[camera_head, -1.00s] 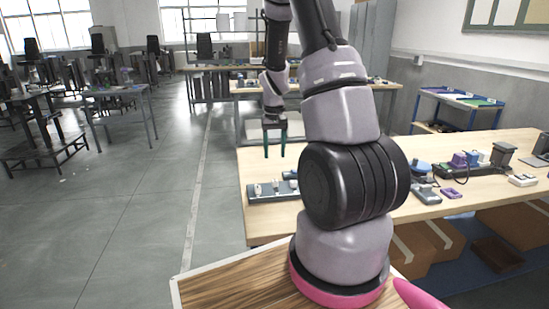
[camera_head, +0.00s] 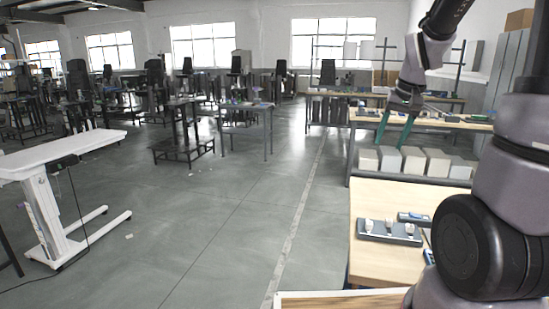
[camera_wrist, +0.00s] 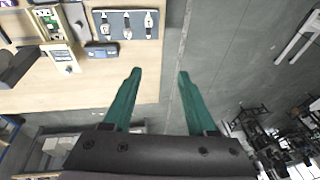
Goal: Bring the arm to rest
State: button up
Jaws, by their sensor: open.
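My gripper (camera_head: 396,130) hangs from my raised arm at the upper right of the head view. Its two green fingers are apart, with nothing between them. In the wrist view my gripper (camera_wrist: 156,80) is also open and empty, with the table edge and grey floor behind it. The arm's links fill the right side of the head view and hide part of the table. The gripper appears clear of the table top, touching nothing.
A wooden workbench (camera_head: 385,262) holds a grey tray (camera_head: 390,232) with small parts. A white lift table (camera_head: 62,150) stands at the left. Boxes (camera_head: 412,160) sit beyond the bench. Open floor (camera_head: 225,225) lies in the middle. Several dark workstations stand farther back.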

jog(key=s+a+r+t, duration=0.2)
jog(key=s+a+r, duration=0.1)
jog(key=s+r, duration=0.3)
jog(key=s+a+r+t+y, duration=0.1)
jog(key=s+a+r, duration=0.3)
jog(key=s, duration=0.6)
jog(key=shift+r+t, duration=0.5)
jog(key=shift+r, duration=0.35)
jog(key=shift+w+d, duration=0.1)
dwell(2.4)
